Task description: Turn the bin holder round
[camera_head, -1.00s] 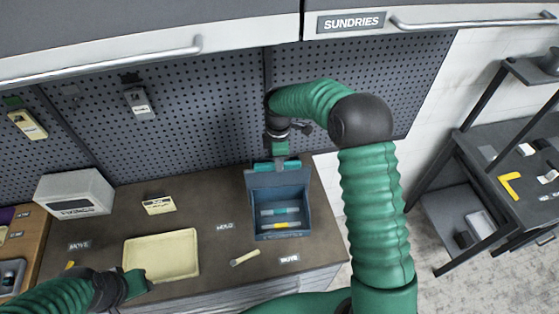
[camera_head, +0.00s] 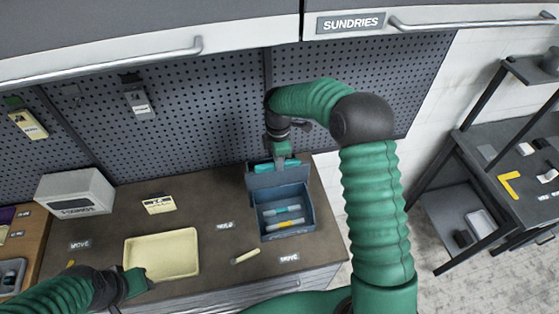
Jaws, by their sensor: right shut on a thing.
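The bin holder looks to be the blue open-topped bin (camera_head: 296,229) on the workbench, right of centre, with a raised back panel and two pens inside, one teal (camera_head: 282,211) and one grey with yellow (camera_head: 287,224). It sits slightly turned on the bench. My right gripper (camera_head: 281,161) reaches down from above and is shut on its back edge; the fingertips are partly hidden. My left gripper (camera_head: 136,282) is at the lower left, beside the cream tray, away from the bin; its fingers do not show clearly.
A cream tray (camera_head: 162,256) lies left of the bin, with a small cream-handled tool (camera_head: 246,256) between them. A white box (camera_head: 75,193) and a card holder (camera_head: 158,204) stand behind. The pegboard (camera_head: 205,120) is close behind the bin.

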